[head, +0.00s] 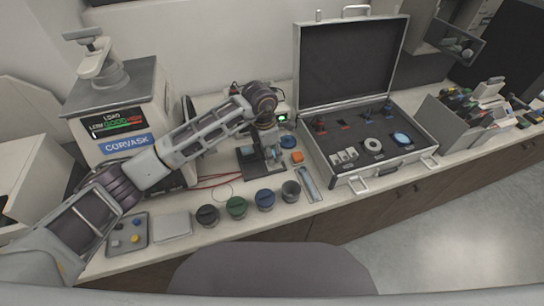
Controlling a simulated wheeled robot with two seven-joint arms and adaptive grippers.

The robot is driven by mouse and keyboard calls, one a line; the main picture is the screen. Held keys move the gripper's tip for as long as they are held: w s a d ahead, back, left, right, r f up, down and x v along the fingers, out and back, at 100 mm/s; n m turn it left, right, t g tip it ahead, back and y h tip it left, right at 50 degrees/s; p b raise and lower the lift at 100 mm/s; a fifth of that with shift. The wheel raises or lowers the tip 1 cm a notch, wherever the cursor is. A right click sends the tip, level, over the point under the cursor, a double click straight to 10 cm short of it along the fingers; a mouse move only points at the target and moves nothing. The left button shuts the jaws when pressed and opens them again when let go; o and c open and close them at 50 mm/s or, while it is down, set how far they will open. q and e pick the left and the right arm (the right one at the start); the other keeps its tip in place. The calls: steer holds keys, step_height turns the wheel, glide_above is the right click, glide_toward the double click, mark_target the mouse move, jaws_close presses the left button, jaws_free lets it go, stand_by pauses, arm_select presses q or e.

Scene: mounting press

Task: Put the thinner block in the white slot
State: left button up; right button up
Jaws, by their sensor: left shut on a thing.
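My left gripper (272,150) reaches in from the left and points down over a dark plate (256,170) at the middle of the counter. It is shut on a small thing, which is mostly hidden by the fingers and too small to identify. Small pale blocks (343,157) sit in the dark foam of an open silver case (362,178). I cannot tell which block is thinner, and I cannot make out a white slot for certain. My right gripper is not in view.
A Corvask machine (128,122) stands at the left. A cluttered organizer (475,112) stands at the right.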

arm_select(q)
step_height(320, 180, down, 2)
steer(key=shift+f, duration=0.3)
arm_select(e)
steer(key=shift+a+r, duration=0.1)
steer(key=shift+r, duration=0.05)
arm_select(q)
steer(key=shift+f, duration=0.1)
steer(key=o, duration=1.3)
steer(key=r, duration=0.3)
steer(key=a+r, duration=0.1)
steer(key=r, duration=0.6)
steer(key=shift+s+a+b, duration=0.2)
steer(key=shift+b, duration=0.1)
steer(key=shift+a+r, duration=0.15)
steer(key=shift+r, duration=0.9)
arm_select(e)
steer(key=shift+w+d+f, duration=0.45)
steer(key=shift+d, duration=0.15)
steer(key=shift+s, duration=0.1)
